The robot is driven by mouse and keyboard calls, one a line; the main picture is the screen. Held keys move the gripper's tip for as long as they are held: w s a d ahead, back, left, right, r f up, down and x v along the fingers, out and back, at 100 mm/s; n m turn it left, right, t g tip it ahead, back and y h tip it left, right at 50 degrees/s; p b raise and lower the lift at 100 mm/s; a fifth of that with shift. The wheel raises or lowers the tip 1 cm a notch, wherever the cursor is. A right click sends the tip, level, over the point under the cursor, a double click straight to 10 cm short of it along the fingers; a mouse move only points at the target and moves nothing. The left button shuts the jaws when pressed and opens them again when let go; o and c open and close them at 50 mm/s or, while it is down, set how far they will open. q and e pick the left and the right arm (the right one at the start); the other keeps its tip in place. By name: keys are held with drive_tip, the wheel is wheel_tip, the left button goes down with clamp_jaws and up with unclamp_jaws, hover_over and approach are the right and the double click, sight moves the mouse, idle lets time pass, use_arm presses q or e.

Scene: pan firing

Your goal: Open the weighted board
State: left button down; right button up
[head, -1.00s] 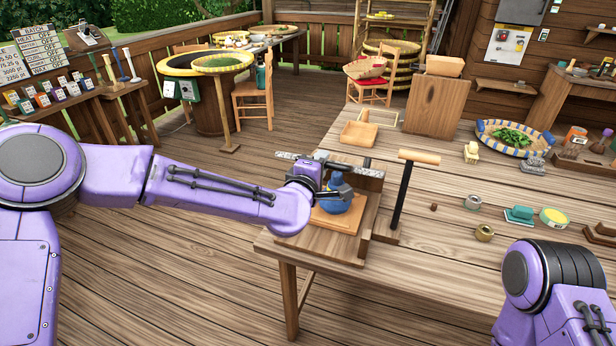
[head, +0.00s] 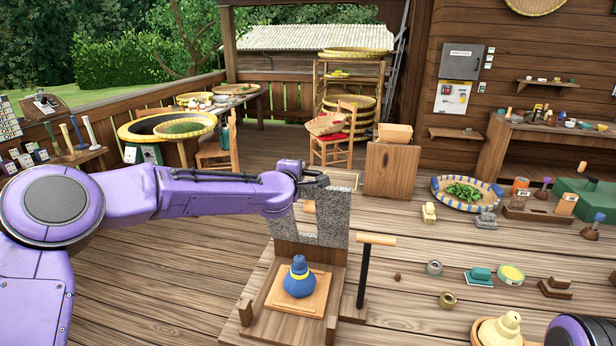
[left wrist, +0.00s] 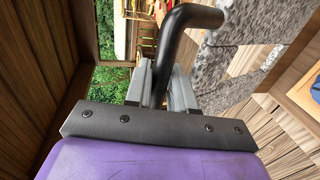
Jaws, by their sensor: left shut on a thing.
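The weighted board (head: 311,254) stands about upright on its wooden base, with a speckled grey stone slab (head: 332,226) on it. My left gripper (head: 314,182) is at the slab's top edge. In the left wrist view the left gripper (left wrist: 160,82) is shut on a black bent handle (left wrist: 178,35), with the speckled stone (left wrist: 240,65) close beside it. A blue tied cloth bundle (head: 299,280) sits uncovered on a light wooden square (head: 275,300) in front of the board. Only part of my right arm shows at the lower right; its gripper is out of view.
A black post with a wooden crossbar (head: 376,240) stands just right of the base.

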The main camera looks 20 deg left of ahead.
use_arm(q)
drive_tip(key=shift+w+r, duration=0.2)
drive_tip(key=shift+w, duration=0.05)
drive_tip(key=c, duration=1.1)
unclamp_jaws()
drive_tip(key=shift+f, duration=0.1)
drive_tip(key=shift+s, duration=0.25)
drive_tip(key=b+v, duration=0.4)
drive_tip(key=v, duration=0.6)
drive_tip(key=shift+w, duration=0.1)
